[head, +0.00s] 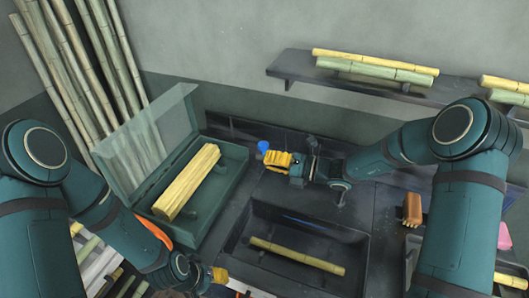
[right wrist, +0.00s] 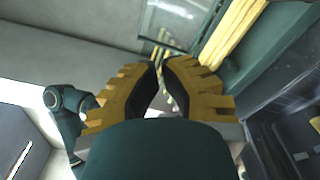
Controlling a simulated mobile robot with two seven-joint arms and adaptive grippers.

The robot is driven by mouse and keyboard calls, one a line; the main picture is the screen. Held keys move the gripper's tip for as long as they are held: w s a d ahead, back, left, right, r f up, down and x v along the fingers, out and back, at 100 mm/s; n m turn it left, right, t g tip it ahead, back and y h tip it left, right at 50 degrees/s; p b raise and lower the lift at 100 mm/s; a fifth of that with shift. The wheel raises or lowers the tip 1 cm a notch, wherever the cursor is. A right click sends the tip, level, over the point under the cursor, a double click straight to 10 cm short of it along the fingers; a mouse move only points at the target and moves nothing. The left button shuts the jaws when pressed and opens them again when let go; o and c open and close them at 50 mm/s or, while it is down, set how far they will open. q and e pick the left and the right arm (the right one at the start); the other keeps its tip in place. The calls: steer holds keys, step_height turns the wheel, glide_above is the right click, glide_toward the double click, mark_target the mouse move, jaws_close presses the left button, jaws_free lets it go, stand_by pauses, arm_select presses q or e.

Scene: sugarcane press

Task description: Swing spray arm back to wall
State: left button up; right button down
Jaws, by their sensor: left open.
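A small blue cup-shaped piece (head: 263,147), possibly the spray head, is at the back of the counter. I cannot make out the rest of the spray arm. My right gripper (head: 277,160) is just right of the blue piece, above the counter behind the sink. In the right wrist view its yellow fingers (right wrist: 158,68) come together at the tips, with nothing visible held between them. Whether they touch the blue piece is unclear. My left gripper (head: 219,275) is open at the bottom of the head view, low and left of the sink, mostly hidden by its arm.
A dark sink (head: 320,275) holds a cane stalk (head: 297,255). A green open box (head: 235,170) with a clear lid holds a yellow cane bundle (head: 187,182). A wall shelf (head: 290,68) carries stalks. Tall canes lean at left.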

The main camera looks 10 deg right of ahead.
steer(key=s+d+f+m+t+h, duration=0.2)
steer(key=s+d+m+t+h, duration=0.25)
steer(key=m, duration=0.55)
steer(key=w+a+f+m+t, duration=0.1)
steer(key=w+a, duration=0.4)
steer(key=w, duration=0.7)
steer(key=shift+w+f, duration=0.35)
steer(key=shift+f, duration=0.15)
steer(key=shift+m+h, duration=0.3)
steer(key=shift+h, duration=0.05)
steer(key=w+d, duration=0.1)
steer(key=w, duration=0.6)
steer(key=shift+w+d, duration=0.35)
steer(key=shift+s, duration=0.15)
